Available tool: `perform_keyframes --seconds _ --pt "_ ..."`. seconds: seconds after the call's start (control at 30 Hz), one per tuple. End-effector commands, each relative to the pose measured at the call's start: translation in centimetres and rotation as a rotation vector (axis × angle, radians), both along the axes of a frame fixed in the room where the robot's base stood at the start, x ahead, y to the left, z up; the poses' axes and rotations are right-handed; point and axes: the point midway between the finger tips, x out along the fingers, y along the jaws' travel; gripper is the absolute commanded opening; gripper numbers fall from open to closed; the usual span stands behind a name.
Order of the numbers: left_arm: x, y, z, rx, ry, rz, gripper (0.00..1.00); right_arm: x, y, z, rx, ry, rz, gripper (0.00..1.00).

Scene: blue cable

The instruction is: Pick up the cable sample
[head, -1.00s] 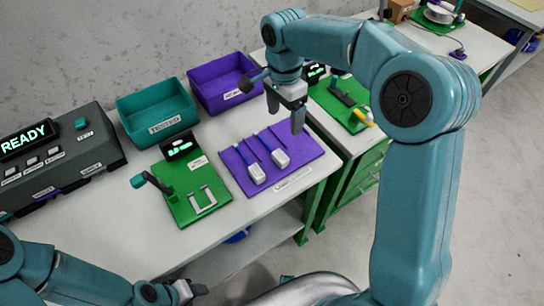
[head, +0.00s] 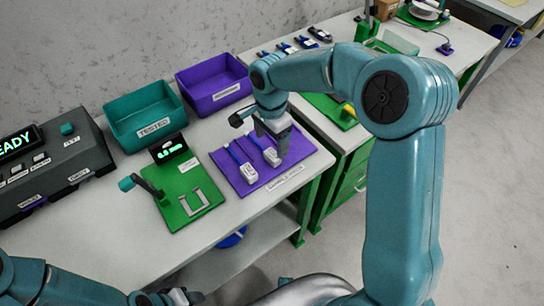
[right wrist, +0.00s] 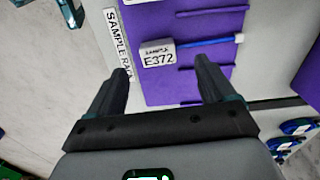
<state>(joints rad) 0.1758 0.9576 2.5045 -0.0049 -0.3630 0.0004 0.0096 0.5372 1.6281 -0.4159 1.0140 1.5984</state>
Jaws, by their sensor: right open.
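A purple sample rack (head: 303,155) lies on the white table. Two cable samples, each a white labelled block with a blue cable, lie on it: the left one (head: 249,173) and the right one (head: 272,157). My right gripper (head: 276,145) is open and empty above the rack's right part, close to the right sample. In the right wrist view, a sample labelled E372 (right wrist: 157,53) lies beyond and between the spread fingers (right wrist: 162,82), its blue cable (right wrist: 212,42) pointing right. Another white label shows at the top edge. My left gripper (head: 182,298) is at the bottom edge, its jaws unclear.
A green fixture (head: 186,190) with a lever stands left of the rack. A teal bin labelled TESTED (head: 153,130) and a purple bin (head: 222,97) stand behind. A dark console (head: 60,165) is at far left. A second table with a green board (head: 330,108) is to the right.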

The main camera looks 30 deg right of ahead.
Motion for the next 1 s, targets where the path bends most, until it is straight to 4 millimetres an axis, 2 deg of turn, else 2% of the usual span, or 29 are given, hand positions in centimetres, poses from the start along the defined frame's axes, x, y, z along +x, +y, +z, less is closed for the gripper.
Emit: perform_keyframes --seconds 0.3,0.4,0.6,0.63,0.67,0.8,0.83,1.0 --pt "0.0 0.0 0.4 0.000 0.000 0.000 0.51 -0.4 -0.3 -4.5 0.000 0.003 0.001 0.83" --pt "0.0 0.0 0.4 0.000 0.000 0.000 0.51 -0.4 -0.3 -5.1 0.000 0.000 0.000 0.83" --pt "0.0 0.0 0.4 0.000 0.000 0.000 0.51 -0.3 -0.3 -5.2 0.000 -0.001 0.000 0.83" --pt "0.0 0.0 0.4 0.000 0.000 0.000 0.51 -0.3 -0.3 -5.2 0.000 -0.001 0.000 0.80" --pt "0.0 0.0 0.4 0.000 0.000 0.000 0.51 -0.3 -0.3 -5.2 0.000 -0.001 0.000 0.70" --pt "0.0 0.0 0.4 0.000 0.000 0.000 0.51 -0.3 -0.3 -5.2 0.000 -0.001 0.000 0.24" --pt "0.0 0.0 0.4 0.000 0.000 0.000 0.51 -0.3 -0.3 -5.2 0.000 -0.001 0.000 0.21" --pt "0.0 0.0 0.4 0.000 0.000 0.000 0.51 -0.3 -0.3 -5.2 0.000 -0.001 0.000 0.21"
